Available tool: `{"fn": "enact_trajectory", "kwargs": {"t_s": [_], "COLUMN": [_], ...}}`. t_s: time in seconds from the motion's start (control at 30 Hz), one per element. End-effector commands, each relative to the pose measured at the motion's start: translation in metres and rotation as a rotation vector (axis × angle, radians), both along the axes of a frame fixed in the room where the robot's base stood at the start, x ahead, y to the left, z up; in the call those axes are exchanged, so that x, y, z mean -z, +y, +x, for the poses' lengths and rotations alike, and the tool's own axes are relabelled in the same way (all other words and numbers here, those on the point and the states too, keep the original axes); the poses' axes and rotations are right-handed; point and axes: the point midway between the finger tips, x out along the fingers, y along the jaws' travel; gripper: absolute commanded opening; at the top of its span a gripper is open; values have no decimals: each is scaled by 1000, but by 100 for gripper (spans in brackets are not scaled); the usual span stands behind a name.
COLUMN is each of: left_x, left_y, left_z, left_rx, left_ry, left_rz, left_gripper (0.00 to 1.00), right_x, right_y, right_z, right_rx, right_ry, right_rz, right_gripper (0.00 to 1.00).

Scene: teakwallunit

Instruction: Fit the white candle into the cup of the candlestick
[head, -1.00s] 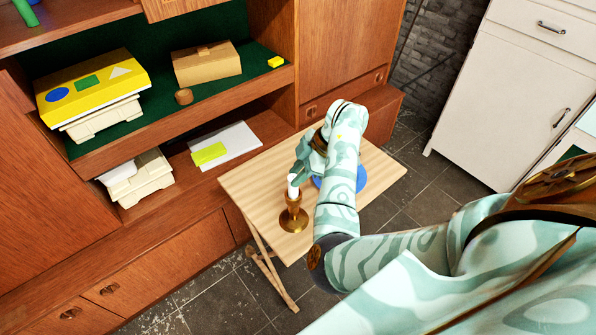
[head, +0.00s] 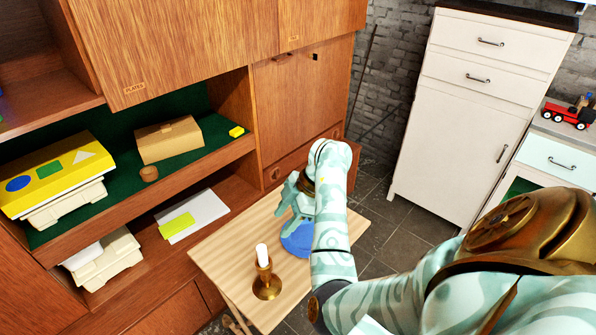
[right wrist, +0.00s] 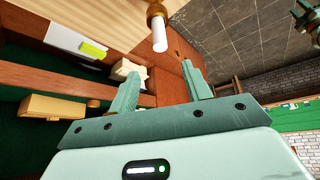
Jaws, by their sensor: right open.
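The white candle (head: 262,254) stands upright in the cup of the brass candlestick (head: 267,283) on the small wooden table (head: 222,260). The candle also shows in the right wrist view (right wrist: 160,36), with its lower end in the candlestick's cup (right wrist: 155,10). My right gripper (head: 285,205) is open and empty, above the table and apart from the candle. In the right wrist view its two fingers (right wrist: 162,82) stand apart with nothing between them. My left gripper is not in view.
A blue round thing (head: 298,240) lies on the table, partly behind my right arm. The wooden wall unit (head: 160,205) stands at the left, holding a cardboard box (head: 168,140) and a yellow box (head: 60,172). A white cabinet (head: 455,125) stands at the back right.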

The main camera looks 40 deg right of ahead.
Motion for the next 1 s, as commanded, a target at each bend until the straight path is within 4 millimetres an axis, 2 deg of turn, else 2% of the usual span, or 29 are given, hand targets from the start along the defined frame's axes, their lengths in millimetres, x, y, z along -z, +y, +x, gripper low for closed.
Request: {"fn": "enact_trajectory", "kwargs": {"t_s": [0.03, 0.1, 0.3, 1.0], "left_x": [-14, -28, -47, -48], "left_y": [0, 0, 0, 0], "left_z": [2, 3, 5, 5], "left_rx": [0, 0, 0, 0], "left_ry": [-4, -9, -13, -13], "left_rz": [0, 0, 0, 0], "left_gripper": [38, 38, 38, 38], "right_x": [-19, -34, -52, -52], "right_y": [-7, -14, -25, -28], "right_z": [-4, -9, -15, -17], "right_rx": [3, 2, 0, 0], "right_ry": [-1, -1, 0, 2], "right_rz": [-5, -4, 0, -4], "right_gripper": [49, 49, 49, 49]}}
